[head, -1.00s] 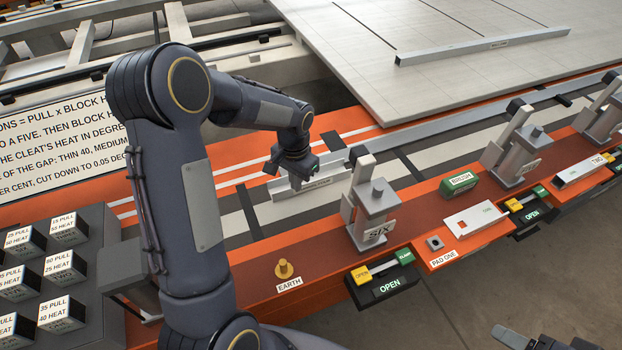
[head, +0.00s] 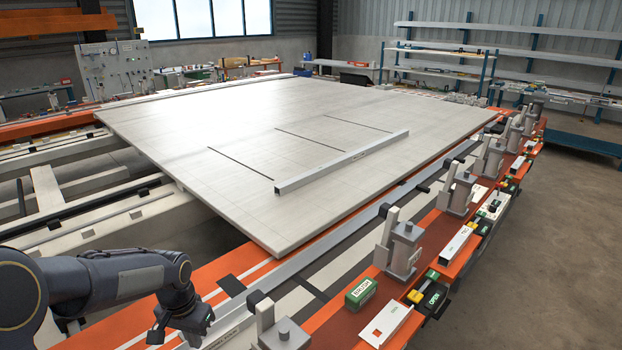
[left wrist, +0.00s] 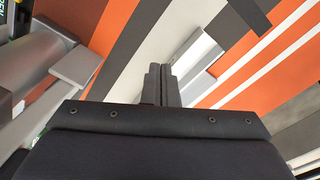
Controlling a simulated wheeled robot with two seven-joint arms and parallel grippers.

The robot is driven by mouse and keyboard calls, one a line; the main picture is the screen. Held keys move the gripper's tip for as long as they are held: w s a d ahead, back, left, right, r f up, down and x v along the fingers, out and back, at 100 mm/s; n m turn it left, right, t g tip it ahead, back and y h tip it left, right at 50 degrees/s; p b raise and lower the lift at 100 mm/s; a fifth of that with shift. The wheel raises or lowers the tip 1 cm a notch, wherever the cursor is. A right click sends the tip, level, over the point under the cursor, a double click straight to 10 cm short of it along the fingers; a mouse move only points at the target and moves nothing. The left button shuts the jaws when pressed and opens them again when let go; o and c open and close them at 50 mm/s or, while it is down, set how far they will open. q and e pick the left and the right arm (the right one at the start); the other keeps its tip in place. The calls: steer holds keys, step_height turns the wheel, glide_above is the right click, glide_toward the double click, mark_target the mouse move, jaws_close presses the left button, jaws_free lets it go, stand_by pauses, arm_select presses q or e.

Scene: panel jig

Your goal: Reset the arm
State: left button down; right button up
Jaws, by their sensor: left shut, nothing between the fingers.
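My left arm (head: 110,280) comes in from the lower left of the head view. Its gripper (head: 158,332) points down over the orange and grey striped jig rail beside the grey metal bar (head: 228,325). In the left wrist view the two dark fingers (left wrist: 160,84) are together with nothing between them. A light metal piece (left wrist: 198,62) shows just behind the fingertips there; I cannot tell whether they touch it. My right gripper is in neither view.
A large pale panel (head: 220,130) with a long metal straightedge (head: 340,163) on it fills the middle. Grey clamps (head: 404,250) line the orange rail on the right. A green block (head: 361,294) and a white plate (head: 388,325) lie near them. Open floor (head: 560,250) is at right.

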arm_select(q)
steer(key=s+d+r+n+t+h, duration=0.2)
steer(key=s+d+r+t, duration=0.1)
steer(key=s+r, duration=0.8)
steer(key=s+d+n+t+h, duration=0.1)
steer(key=s+d, duration=0.4)
steer(key=s, duration=0.6)
steer(key=shift+d+r+t+h, duration=0.15)
steer(key=shift+t+h, duration=0.15)
steer(key=shift+t, duration=0.4)
